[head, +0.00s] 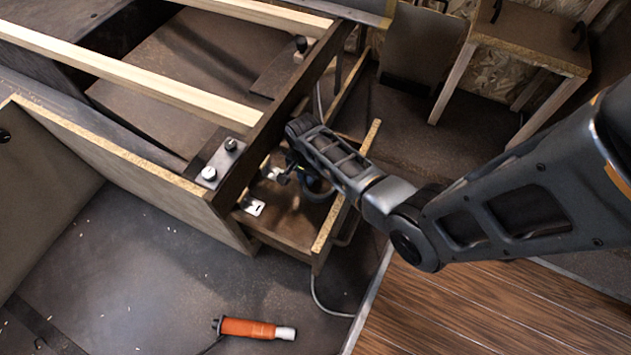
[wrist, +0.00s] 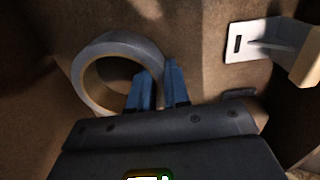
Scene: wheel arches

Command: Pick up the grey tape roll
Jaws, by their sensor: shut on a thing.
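The grey tape roll (wrist: 84,72) shows in the wrist view as a pale grey ring with a tan inner face. It is inside a wooden drawer or box. My gripper (wrist: 160,72) is shut on the ring's right wall, with its left blue finger over the ring's opening and its right finger outside. In the head view my gripper (head: 293,172) reaches down into the drawer (head: 322,243); the roll (head: 318,190) is partly hidden behind my wrist. I cannot tell whether the roll touches the drawer floor.
A metal bracket (head: 253,207) lies in the drawer near the roll; it also shows in the wrist view (wrist: 262,42). A wooden frame beam (head: 262,130) runs close to the left of my gripper. An orange-handled tool (head: 250,328) lies on the open floor.

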